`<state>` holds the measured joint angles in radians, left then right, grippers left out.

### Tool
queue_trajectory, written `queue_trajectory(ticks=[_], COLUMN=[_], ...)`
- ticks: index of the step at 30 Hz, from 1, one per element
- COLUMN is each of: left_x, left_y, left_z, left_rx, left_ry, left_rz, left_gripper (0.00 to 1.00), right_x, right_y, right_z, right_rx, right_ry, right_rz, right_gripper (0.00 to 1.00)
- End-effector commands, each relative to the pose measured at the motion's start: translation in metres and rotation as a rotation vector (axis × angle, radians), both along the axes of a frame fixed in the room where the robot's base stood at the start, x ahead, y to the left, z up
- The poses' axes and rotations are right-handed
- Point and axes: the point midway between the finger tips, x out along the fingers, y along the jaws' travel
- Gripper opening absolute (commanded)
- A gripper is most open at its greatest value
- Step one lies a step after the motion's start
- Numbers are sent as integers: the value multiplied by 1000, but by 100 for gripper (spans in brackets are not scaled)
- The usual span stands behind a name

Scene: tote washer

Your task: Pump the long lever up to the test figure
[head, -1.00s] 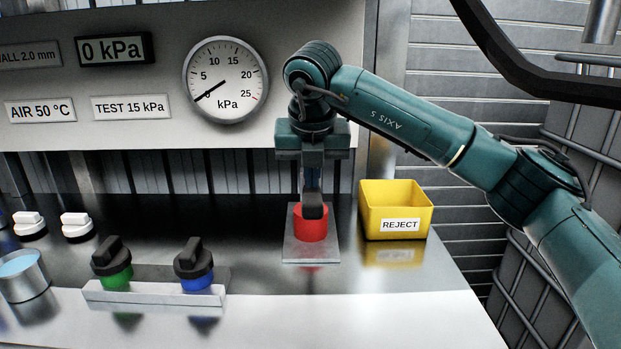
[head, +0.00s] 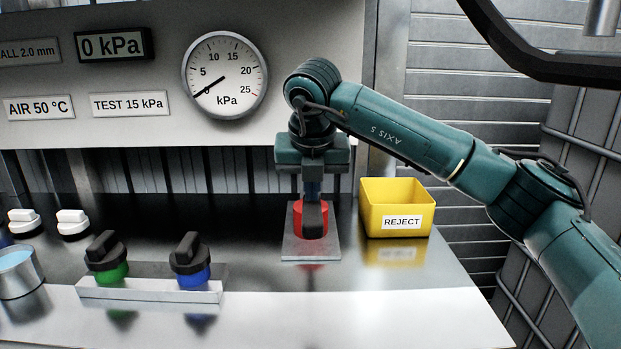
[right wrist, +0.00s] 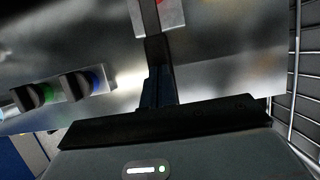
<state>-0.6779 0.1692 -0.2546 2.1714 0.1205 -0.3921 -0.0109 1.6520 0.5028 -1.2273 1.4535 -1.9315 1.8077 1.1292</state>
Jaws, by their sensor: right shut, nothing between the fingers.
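A red round base (head: 298,222) stands on a grey plate (head: 291,249) on the bench. A black lever-like piece (head: 316,222) stands in front of it; whether this is the long lever is unclear. My right gripper (head: 312,194) points down just above it, shut and empty. In the right wrist view, my right gripper (right wrist: 160,72) meets the black piece; contact is unclear. The round gauge (head: 225,77) has its needle at zero, and the display (head: 112,45) reads 0 kPa. A label (head: 130,103) reads TEST 15 kPa. My left gripper is out of view.
Green (head: 111,273) and blue (head: 194,277) knobs with black handles sit on a strip left of the plate. A yellow REJECT bin (head: 385,207) stands right of it. White switches (head: 72,223) and a metal cup (head: 17,272) are at left. A black bar (head: 560,67) crosses the upper right.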

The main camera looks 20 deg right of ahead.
Motion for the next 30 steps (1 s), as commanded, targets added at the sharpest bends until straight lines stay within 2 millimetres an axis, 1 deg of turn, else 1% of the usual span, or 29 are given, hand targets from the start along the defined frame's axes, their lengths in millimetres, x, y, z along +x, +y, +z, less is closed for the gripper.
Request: queue_trajectory(ticks=[1,6,12,17,22,26,28,30], left_x=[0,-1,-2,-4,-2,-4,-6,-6], left_y=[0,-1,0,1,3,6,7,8], left_z=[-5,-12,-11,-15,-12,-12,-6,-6], left_rx=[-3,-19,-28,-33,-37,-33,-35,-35], left_ry=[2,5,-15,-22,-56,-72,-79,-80], left_rz=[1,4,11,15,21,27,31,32], left_gripper=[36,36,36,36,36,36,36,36], right_x=[0,0,0,0,0,1,1,1], right_y=[-1,-1,-1,-1,-1,-1,-1,-1], right_z=[-7,-18,-30,-39,-50,-58,-56,-55], right_rx=[-1,-1,-1,-1,-1,-2,-1,-2], right_ry=[1,1,1,1,1,2,0,2], right_rz=[-2,-2,-2,-2,-2,-2,-2,-2], right_gripper=[0,0,0,0,0,0,0,0])
